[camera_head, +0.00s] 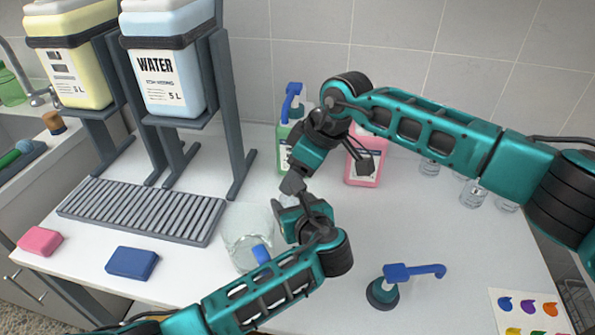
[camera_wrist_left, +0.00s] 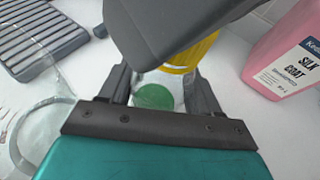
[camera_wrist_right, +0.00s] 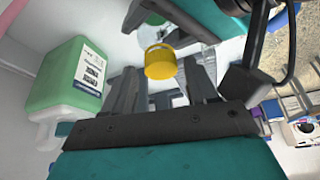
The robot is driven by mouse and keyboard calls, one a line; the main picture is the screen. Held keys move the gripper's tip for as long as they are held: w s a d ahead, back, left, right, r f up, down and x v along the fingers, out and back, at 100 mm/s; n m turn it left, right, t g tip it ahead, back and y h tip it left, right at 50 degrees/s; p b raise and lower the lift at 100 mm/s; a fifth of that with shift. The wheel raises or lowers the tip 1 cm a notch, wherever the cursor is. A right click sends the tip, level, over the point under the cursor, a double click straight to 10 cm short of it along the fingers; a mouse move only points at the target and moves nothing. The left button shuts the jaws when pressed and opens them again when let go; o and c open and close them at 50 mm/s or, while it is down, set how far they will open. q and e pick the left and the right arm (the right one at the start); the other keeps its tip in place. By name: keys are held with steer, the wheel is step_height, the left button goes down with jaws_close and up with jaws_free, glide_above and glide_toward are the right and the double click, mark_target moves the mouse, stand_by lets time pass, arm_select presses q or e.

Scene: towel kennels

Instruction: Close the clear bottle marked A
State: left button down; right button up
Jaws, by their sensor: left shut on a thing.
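My left gripper (camera_head: 287,208) is shut on a clear bottle, whose green contents (camera_wrist_left: 155,97) show between its fingers in the left wrist view. A yellow cap (camera_wrist_left: 203,52) is at the bottle's top end; I cannot tell whether it is seated. My right gripper (camera_head: 294,184) is just above the left one. In the right wrist view the yellow cap (camera_wrist_right: 160,62) lies between its fingertips, with a small gap beside it, so the fingers look open. The grippers hide the bottle in the head view. No letter A is visible.
A clear beaker (camera_head: 240,222) stands left of my left gripper. Behind are a green pump bottle (camera_head: 283,142) and a pink bottle (camera_head: 366,160). A loose blue pump (camera_head: 384,290) stands at front right, several small glass jars (camera_head: 473,193) at right. A grey rack (camera_head: 150,212) fills the left.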

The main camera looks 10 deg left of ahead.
steer(key=shift+s, duration=0.1)
steer(key=shift+r, duration=2.25)
steer(key=shift+c, duration=0.4)
